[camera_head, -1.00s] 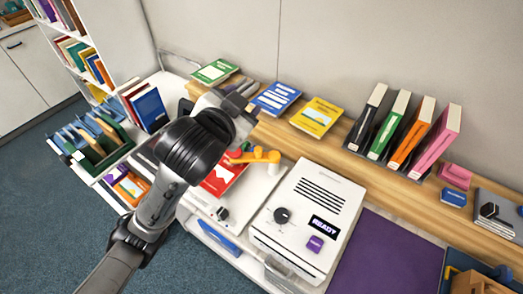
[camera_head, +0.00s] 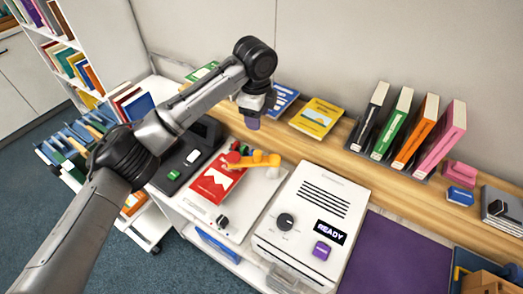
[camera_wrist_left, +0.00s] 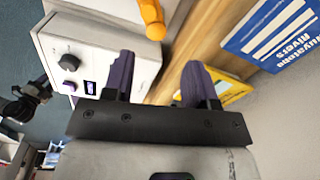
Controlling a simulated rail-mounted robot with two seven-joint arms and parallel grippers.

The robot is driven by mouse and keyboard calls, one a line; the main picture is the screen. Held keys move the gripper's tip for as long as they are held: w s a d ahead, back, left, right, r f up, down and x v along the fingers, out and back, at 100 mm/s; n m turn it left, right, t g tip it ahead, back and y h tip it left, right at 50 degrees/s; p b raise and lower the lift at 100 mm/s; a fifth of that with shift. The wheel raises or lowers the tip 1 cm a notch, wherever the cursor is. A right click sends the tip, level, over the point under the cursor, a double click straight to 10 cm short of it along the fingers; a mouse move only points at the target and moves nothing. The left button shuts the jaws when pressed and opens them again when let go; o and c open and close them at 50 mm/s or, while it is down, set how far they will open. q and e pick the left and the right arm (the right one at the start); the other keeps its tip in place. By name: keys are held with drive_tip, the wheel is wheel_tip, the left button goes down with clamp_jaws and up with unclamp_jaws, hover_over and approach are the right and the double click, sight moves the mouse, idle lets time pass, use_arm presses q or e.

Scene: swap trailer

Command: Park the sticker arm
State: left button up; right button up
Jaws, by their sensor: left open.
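The orange sticker arm (camera_head: 255,159) lies over a red book (camera_head: 216,183) on the white bench unit, left of the white machine. Its rounded orange end (camera_wrist_left: 152,18) shows at the top of the left wrist view. My left gripper (camera_head: 252,122) hangs above and behind the orange arm, near the wooden ledge, apart from it. In the left wrist view its two dark purple fingers (camera_wrist_left: 158,72) are spread with nothing between them. My right gripper is not in view.
The white machine (camera_head: 312,220) has a dial, a READY display and a purple button. Flat books, including a yellow one (camera_head: 317,117), and upright binders (camera_head: 410,130) stand on the wooden ledge (camera_head: 350,161). A purple mat (camera_head: 395,255) lies clear at right.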

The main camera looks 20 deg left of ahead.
sight(258, 153)
use_arm(q)
drive_tip(key=f+m+p, duration=0.1)
drive_tip(key=f, duration=0.3)
drive_tip(key=f+m+p, duration=0.1)
drive_tip(key=f, duration=0.3)
drive_tip(key=s+f+m+p, duration=0.1)
drive_tip(key=f+m, duration=0.1)
drive_tip(key=f, duration=0.2)
drive_tip(key=shift+s+d+g, duration=0.1)
drive_tip(key=shift+d+g, duration=0.05)
drive_tip(key=shift+g, duration=0.15)
drive_tip(key=shift+f, duration=0.95)
drive_tip(key=c, duration=0.6)
clamp_jaws()
